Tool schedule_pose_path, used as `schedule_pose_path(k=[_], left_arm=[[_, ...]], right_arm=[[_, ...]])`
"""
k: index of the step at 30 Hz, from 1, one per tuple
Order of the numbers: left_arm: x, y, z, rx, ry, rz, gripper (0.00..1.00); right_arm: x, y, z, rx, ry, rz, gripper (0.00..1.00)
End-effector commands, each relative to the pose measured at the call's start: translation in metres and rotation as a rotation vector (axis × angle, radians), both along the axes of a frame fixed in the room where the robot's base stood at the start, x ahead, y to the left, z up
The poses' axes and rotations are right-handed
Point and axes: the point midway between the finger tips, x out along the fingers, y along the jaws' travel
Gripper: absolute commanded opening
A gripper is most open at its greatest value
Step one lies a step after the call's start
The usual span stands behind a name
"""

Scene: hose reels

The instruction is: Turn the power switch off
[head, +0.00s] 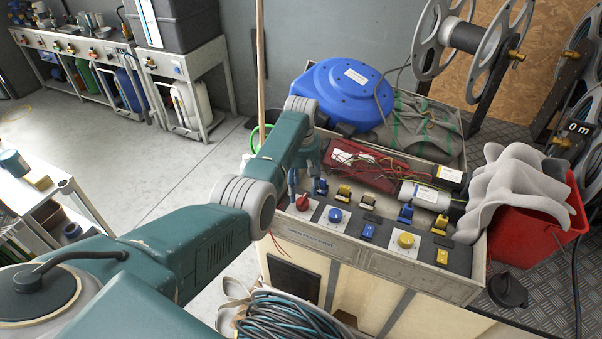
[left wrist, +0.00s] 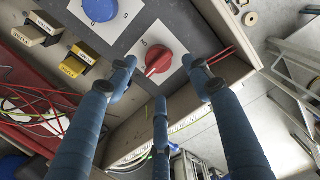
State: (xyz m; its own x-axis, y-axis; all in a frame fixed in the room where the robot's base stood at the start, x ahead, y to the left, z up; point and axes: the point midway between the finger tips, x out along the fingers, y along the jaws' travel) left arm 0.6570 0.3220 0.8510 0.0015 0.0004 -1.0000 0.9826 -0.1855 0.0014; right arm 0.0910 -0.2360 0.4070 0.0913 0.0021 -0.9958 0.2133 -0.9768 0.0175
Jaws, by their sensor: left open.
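A red rotary switch (head: 302,203) on a white plate sits at the left end of the control panel (head: 345,247). In the left wrist view the red knob (left wrist: 158,62) is seen close up, its grip bar slanted on the plate. My left gripper (head: 294,188) is over this end of the panel, pointing down. Its blue fingers (left wrist: 161,70) are spread open around the red knob with gaps to it. Whether any finger touches the plate cannot be told. My right gripper is not in view.
A blue knob (head: 335,216), a yellow knob (head: 406,241) and several small blue and yellow toggles share the panel. A coiled hose (head: 290,318) hangs in front.

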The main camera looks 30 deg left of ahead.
Motion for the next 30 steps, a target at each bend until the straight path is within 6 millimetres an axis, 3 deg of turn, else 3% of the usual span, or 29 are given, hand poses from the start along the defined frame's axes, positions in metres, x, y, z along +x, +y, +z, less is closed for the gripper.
schedule_pose_path(k=[3,10,30], left_arm=[[0.000,0.000,0.027,0.000,-0.003,0.000,0.50],[-0.001,0.000,0.060,0.000,0.001,0.001,0.50],[-0.001,0.001,0.068,0.001,0.003,0.002,0.50]], right_arm=[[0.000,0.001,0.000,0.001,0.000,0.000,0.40],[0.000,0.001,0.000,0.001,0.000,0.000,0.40],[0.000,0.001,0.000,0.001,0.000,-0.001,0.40]])
